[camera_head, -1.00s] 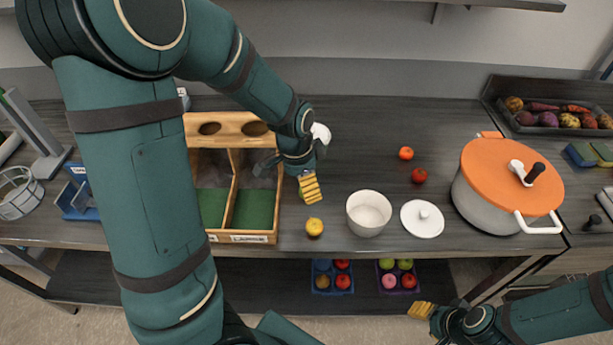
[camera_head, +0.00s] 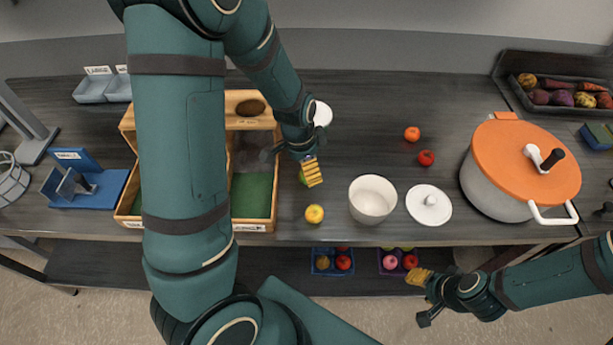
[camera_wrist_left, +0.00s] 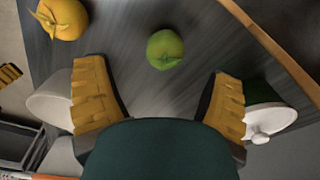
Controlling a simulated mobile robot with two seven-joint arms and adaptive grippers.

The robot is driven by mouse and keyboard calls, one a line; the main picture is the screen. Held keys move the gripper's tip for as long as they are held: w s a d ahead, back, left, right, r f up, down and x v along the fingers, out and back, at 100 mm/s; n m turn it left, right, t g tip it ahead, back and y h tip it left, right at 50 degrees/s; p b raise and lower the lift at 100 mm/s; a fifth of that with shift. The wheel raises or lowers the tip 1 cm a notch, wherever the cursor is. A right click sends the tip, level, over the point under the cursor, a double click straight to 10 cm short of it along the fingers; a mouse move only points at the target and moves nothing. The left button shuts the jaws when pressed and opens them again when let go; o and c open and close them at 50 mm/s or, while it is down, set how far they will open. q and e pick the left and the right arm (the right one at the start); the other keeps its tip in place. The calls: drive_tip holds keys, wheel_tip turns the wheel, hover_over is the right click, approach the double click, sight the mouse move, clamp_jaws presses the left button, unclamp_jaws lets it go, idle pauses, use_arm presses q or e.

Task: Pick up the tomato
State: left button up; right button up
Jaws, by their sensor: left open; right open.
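A round green fruit with a leafy top, which looks like a green tomato (camera_wrist_left: 165,49), lies on the dark table. It sits ahead of and between the fingers of my left gripper (camera_wrist_left: 163,97) in the left wrist view, untouched. In the head view my left gripper (camera_head: 311,172) points down and hides most of the green tomato (camera_head: 303,178). A yellow-orange fruit (camera_head: 314,214) lies nearer the table's front edge; it also shows in the wrist view (camera_wrist_left: 62,18). A red tomato-like fruit (camera_head: 426,158) lies further right. My right gripper (camera_head: 418,297) is open and empty at the front, beyond the table edge.
A wooden divided box (camera_head: 265,205) stands just left of the green tomato. A white bowl (camera_head: 372,199), a white lid (camera_head: 428,205) and an orange-lidded pot (camera_head: 525,160) stand to the right. An orange fruit (camera_head: 412,133) lies behind. The table's back middle is clear.

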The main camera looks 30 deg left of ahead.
use_arm(q)
drive_tip(key=shift+w+f+b, duration=0.2)
drive_tip(key=shift+f+b, duration=0.05)
drive_tip(key=shift+f, duration=1.15)
drive_tip(key=shift+w+f+b, duration=0.15)
drive_tip(key=shift+f+b, duration=0.05)
drive_tip(key=shift+f, duration=1.15)
drive_tip(key=c, duration=1.2)
